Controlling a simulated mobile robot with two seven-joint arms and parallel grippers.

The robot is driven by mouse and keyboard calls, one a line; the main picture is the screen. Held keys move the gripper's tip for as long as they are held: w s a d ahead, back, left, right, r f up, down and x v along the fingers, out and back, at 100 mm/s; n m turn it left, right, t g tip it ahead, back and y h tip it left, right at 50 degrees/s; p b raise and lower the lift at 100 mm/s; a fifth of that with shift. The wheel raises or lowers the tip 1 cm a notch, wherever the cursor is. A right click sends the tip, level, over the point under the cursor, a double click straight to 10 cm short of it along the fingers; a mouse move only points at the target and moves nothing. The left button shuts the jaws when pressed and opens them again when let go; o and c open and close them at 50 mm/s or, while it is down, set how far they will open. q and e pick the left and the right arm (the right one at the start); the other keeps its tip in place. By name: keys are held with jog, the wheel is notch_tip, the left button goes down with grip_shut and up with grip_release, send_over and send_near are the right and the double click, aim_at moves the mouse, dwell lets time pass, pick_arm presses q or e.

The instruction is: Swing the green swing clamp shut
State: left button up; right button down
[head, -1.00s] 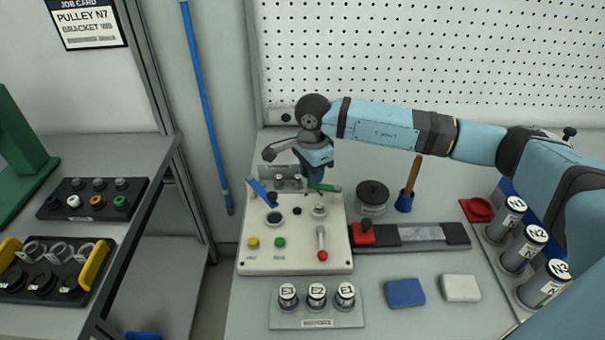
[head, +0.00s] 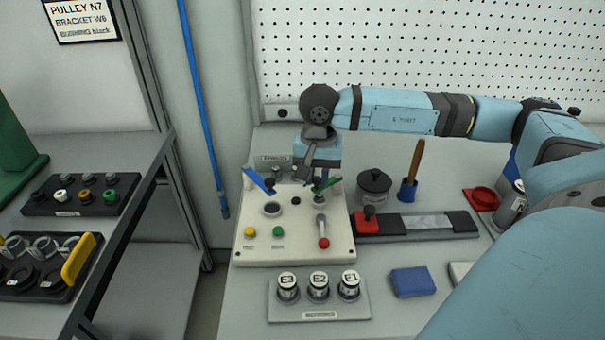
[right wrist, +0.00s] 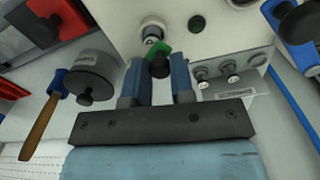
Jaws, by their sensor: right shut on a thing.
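The green swing clamp (head: 327,185) is a short green arm at the back right of the cream fixture panel (head: 290,256). In the right wrist view the green clamp (right wrist: 166,48) carries a black knob (right wrist: 159,66) at its near end. My right gripper (right wrist: 160,84) has its two blue fingers on either side of this knob and is shut on it. In the head view my right gripper (head: 317,180) is over the back right of the panel, and its wrist partly hides the contact. My left gripper is not in view.
A blue swing clamp (head: 257,180) stands at the panel's left. A lever with a red knob (head: 323,243) is at the front right. A lidded dark pot (head: 374,187) and a red-ended slide rail (head: 420,224) are to the right. Labelled cylinders (head: 318,286) stand in front.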

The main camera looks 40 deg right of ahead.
jog(key=shift+s+n+b, duration=0.4)
jog(key=shift+s+n, duration=0.1)
jog(key=shift+n, duration=0.3)
jog(key=c, duration=1)
grip_release()
notch_tip(320, 180, up, 14)
jog(key=shift+f+p, duration=0.1)
jog(key=shift+p, duration=0.6)
